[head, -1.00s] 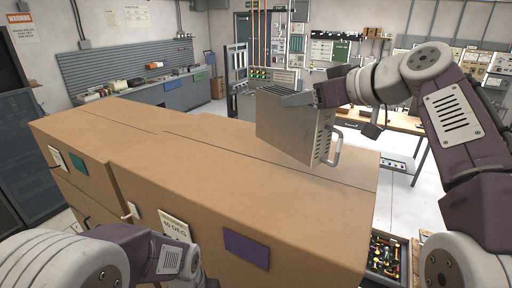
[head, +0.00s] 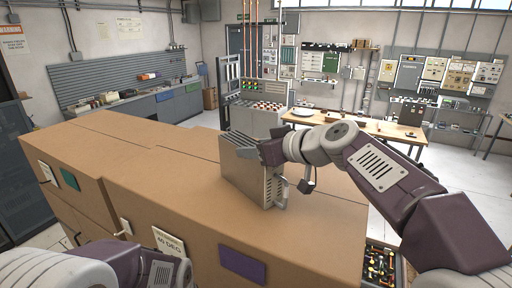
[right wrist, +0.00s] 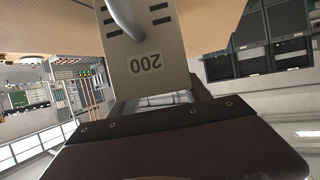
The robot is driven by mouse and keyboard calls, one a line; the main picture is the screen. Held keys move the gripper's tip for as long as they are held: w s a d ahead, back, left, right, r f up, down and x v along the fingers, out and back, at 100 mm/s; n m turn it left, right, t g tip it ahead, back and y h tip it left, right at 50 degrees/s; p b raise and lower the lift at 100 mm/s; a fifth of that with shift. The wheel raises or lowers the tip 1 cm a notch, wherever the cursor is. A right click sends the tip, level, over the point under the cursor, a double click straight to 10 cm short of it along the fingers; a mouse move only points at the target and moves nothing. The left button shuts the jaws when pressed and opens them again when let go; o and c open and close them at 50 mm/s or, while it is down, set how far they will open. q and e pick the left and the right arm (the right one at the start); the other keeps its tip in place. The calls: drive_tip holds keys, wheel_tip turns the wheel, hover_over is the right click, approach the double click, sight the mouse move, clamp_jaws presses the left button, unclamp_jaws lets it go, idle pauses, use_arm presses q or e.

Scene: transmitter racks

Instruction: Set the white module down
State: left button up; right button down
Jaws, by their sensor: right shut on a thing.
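The white module (head: 245,173) is a pale grey metal box with vent slots and a handle on its right side. It stands nearly upright over the brown cabinet top (head: 150,165) in the head view. Its lower edge is at or very close to that top; I cannot tell if it bears on it. My right gripper (head: 271,152) is shut on the module's upper right part.
The cabinet top is bare to the left of the module. A tray of small coloured parts (head: 380,265) sits beside the cabinet's right end. A wooden table (head: 375,127) with a white round item stands behind. Shelves and panels line the back wall.

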drive_tip(key=shift+r, duration=0.2)
drive_tip(key=shift+f, duration=0.15)
drive_tip(key=c, duration=0.9)
unclamp_jaws()
drive_tip(key=shift+f, duration=0.15)
drive_tip(key=o, duration=0.4)
drive_tip(key=shift+s, duration=0.15)
